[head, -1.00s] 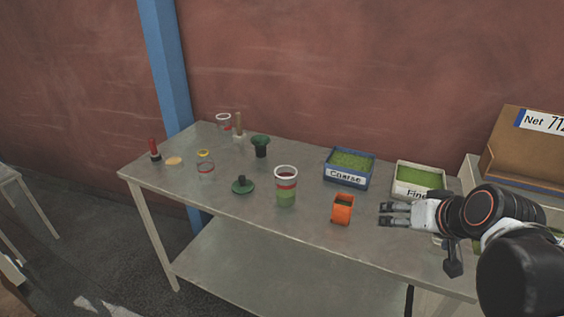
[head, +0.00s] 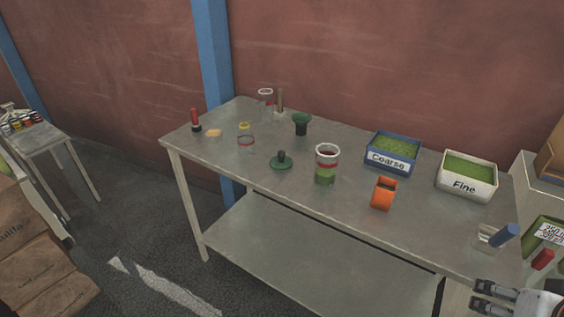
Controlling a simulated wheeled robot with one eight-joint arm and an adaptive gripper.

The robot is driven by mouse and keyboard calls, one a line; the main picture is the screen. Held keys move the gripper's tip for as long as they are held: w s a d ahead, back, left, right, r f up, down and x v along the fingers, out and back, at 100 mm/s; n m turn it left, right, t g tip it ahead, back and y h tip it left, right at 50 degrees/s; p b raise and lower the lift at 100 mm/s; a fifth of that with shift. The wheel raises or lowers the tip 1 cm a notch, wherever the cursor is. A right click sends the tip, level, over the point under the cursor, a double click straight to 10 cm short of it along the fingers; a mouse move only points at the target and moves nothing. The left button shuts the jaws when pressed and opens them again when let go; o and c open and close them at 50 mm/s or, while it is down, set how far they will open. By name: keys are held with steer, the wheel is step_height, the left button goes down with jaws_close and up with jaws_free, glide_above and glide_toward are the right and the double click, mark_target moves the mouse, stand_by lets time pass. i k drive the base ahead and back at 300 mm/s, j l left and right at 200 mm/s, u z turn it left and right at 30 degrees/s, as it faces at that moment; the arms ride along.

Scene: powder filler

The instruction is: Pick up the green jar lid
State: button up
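The green jar lid (head: 281,162) lies on the metal table (head: 240,195), near the middle of its left half. It is a dark green disc with a dark upright knob. A clear jar (head: 326,165) with a red band and green powder in its lower part stands just right of it. My gripper (head: 479,294) is at the bottom right corner of the head view, off the table's front right side and far from the lid. Its two dark fingers are apart, with nothing seen between them.
An orange scoop (head: 383,193), a blue Coarse bin (head: 393,153) and a white Fine bin (head: 467,175) stand to the right. A green funnel (head: 302,123), a small jar (head: 246,140) and a red-handled tool (head: 196,121) stand behind or left of the lid. The table's front left is clear.

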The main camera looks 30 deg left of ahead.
mark_target(281, 161)
steer(key=u, duration=0.45)
steer(key=k+l+u, duration=0.1)
steer(key=u, duration=0.8)
steer(key=k+l, duration=0.05)
